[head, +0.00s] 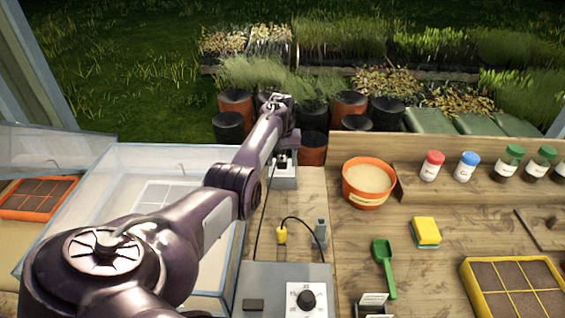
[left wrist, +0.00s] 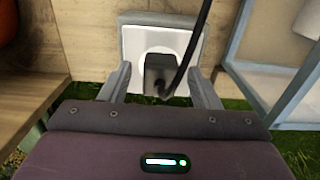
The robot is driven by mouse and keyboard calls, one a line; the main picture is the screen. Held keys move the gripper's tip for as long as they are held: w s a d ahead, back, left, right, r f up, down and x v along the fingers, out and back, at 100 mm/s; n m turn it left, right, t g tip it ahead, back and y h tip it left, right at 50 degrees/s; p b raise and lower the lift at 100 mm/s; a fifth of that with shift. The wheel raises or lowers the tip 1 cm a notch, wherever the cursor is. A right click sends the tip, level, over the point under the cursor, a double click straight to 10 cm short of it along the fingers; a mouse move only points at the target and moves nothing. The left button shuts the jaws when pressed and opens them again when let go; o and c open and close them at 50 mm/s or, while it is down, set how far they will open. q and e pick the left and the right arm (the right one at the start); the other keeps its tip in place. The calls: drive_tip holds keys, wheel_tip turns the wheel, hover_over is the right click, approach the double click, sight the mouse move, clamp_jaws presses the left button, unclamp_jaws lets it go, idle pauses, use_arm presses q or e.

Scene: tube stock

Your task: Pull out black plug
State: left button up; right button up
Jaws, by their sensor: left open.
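The black plug (left wrist: 158,72) sits in a white-faced grey socket (left wrist: 133,45), and its black cord rises from it in the left wrist view. In the head view the socket (head: 286,182) stands at the back of the bench, with the plug (head: 281,161) partly hidden by my left arm. My left gripper (left wrist: 162,88) is open, with one finger on each side of the plug and visible gaps between. The head view shows my left gripper (head: 283,150) only in part, over the socket. My right gripper is not in view.
A grey control box (head: 285,290) with a dial stands in front, near a yellow plug (head: 281,236). A clear-walled propagator (head: 150,165) is close on the left. An orange pot (head: 368,183), green scoop (head: 384,265) and yellow sponge (head: 426,232) lie to the right.

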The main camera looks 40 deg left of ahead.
sight(282, 158)
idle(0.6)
use_arm(q)
drive_tip(key=shift+p, duration=0.35)
clamp_jaws()
idle(0.3)
drive_tip(key=shift+r, duration=0.15)
drive_tip(key=shift+r+p, duration=1.3)
drive_tip(key=shift+p, duration=0.15)
drive_tip(key=shift+r+p, duration=1.6)
